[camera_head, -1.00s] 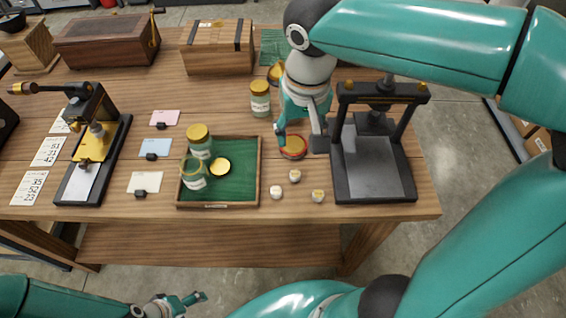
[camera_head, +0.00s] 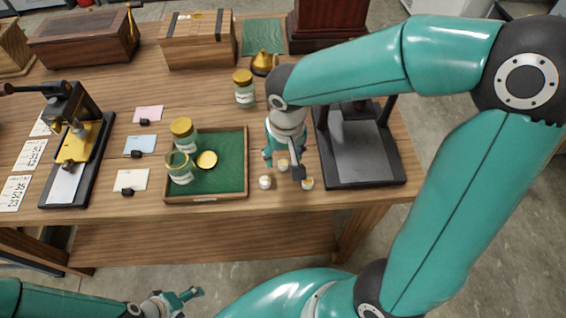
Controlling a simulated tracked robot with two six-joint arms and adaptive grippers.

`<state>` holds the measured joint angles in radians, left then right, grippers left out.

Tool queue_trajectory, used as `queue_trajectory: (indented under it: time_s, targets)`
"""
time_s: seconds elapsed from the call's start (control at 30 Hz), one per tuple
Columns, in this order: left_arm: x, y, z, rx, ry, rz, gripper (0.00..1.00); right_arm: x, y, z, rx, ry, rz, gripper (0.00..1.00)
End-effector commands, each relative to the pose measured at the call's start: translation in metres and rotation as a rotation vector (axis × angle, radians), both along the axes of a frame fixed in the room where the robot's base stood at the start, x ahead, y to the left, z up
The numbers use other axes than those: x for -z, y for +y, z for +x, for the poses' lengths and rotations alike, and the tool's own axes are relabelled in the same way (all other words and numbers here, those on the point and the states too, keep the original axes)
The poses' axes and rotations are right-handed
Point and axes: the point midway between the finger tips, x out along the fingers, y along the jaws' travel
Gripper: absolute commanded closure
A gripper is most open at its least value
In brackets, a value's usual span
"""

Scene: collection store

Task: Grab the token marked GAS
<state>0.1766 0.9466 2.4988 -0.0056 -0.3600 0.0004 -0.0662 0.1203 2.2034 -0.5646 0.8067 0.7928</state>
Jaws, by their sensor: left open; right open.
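Small round pale tokens with yellowish tops sit on the wooden table right of the green tray. One token (camera_head: 265,182) is at the front left and another token (camera_head: 307,184) at the front right. A third, slightly further back, is mostly hidden by my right gripper (camera_head: 283,165). The lettering is too small to read, so I cannot tell which is GAS. My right gripper is open, pointing down over the third token, its fingers to either side of it. Whether it touches is unclear. My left gripper (camera_head: 176,301) is open and empty, low in front of the table.
The green-lined tray (camera_head: 228,172) holds jars and a gold lid. A black press stand (camera_head: 366,157) is close right of my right gripper. A lidded jar (camera_head: 244,92) and brass object (camera_head: 263,63) stand behind. Cards (camera_head: 131,180) and a gold-and-black press (camera_head: 78,148) are left.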

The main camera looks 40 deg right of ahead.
Motion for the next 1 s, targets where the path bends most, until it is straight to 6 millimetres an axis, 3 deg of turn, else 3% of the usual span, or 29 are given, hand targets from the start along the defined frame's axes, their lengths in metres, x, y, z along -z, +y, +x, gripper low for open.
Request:
queue_trajectory:
  time_s: [0.2,0.47,0.77,1.0]
  targets:
    - [0.001,0.000,0.000,0.000,0.000,0.000,0.26,0.025,-0.001,0.002,0.000,0.003,0.001,0.45]
    - [0.001,0.000,0.000,0.000,0.000,0.000,0.26,0.026,-0.001,0.003,-0.001,0.000,0.002,0.46]
    - [0.001,0.000,0.000,0.000,0.000,0.000,0.26,0.026,-0.001,0.003,-0.001,0.000,0.002,0.95]
    - [0.001,0.000,0.000,0.000,0.000,0.000,0.26,0.026,-0.001,0.003,-0.001,0.000,0.002,0.95]
